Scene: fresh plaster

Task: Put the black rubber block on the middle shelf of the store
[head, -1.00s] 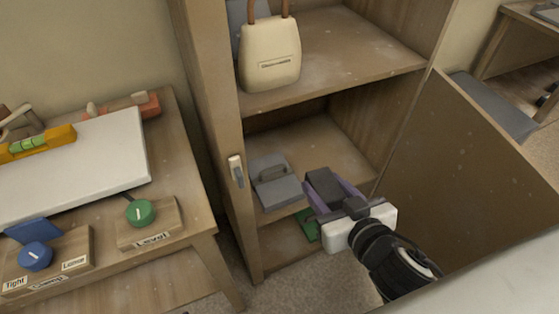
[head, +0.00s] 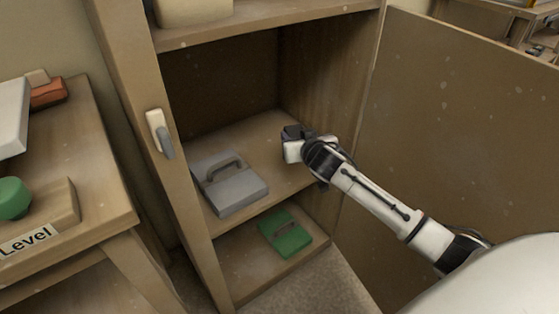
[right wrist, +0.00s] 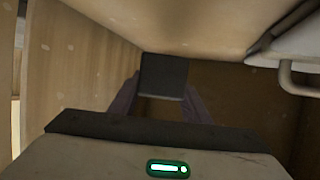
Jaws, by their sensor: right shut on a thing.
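The black rubber block (right wrist: 163,77) is between the purple fingers of my right gripper (right wrist: 160,103) in the right wrist view, and the gripper is shut on it. In the head view my right gripper (head: 293,140) reaches into the middle compartment of the store, above the right part of the middle shelf (head: 262,134). There the hand mostly hides the block and fingers. I cannot tell whether the block touches the shelf. My left gripper is not in view.
A grey handled tool (head: 232,188) lies on the middle shelf left of the gripper. A green handled tool (head: 286,236) lies on the bottom shelf. The open door (head: 460,130) stands to the right. Bare shelf lies behind the grey tool.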

